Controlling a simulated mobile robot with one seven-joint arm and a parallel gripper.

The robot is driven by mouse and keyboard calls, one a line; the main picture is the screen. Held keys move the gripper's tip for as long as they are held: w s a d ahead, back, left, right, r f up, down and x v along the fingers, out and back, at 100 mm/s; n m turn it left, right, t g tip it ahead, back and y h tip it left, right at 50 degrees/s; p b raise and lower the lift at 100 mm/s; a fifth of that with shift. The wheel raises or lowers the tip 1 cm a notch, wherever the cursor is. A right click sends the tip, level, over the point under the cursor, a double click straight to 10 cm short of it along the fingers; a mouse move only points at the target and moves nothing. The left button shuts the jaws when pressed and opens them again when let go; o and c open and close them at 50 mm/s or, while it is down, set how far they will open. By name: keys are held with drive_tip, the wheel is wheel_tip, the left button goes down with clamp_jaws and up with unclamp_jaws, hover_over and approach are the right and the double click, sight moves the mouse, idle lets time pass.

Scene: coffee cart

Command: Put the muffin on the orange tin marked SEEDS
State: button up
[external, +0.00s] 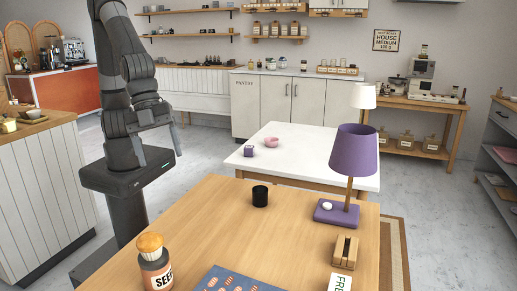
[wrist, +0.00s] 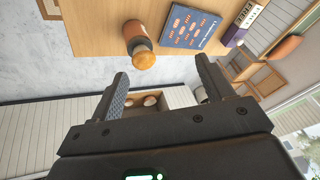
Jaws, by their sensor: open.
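The muffin (external: 150,243), with a golden-brown top and a pale pleated wrapper, sits upright on top of the orange tin marked SEEDS (external: 157,274) at the front left of the wooden table. In the external view only "SEE" of the label shows, and the tin's bottom is cut off by the frame. The wrist view shows the muffin (wrist: 143,58) on the end of the tin (wrist: 133,32). My gripper (external: 158,152) is open and empty, behind and above the tin, apart from both. Its two fingers also show in the wrist view (wrist: 163,70).
A blue patterned book (external: 235,281) lies right of the tin. A black cup (external: 260,196), a purple lamp (external: 352,165), a wooden block (external: 343,252) and a white-and-green card (external: 342,284) are also on the wooden table (external: 205,222). Its middle is clear. A white table (external: 310,142) stands behind.

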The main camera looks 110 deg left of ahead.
drive_tip(key=s+a+r+n, duration=0.3)
drive_tip(key=a, duration=0.5)
drive_tip(key=s+a+r+n, duration=0.3)
drive_tip(key=a, duration=0.5)
drive_tip(key=s+a+r+n+t+y, duration=0.1)
drive_tip(key=s+a+n+y, duration=0.1)
drive_tip(key=s+a+n, duration=0.4)
drive_tip(key=s+a, duration=0.4)
drive_tip(key=s, duration=0.1)
drive_tip(key=shift+s+a+r+y, duration=0.15)
drive_tip(key=shift+s+a+y, duration=0.05)
drive_tip(key=shift+y, duration=0.1)
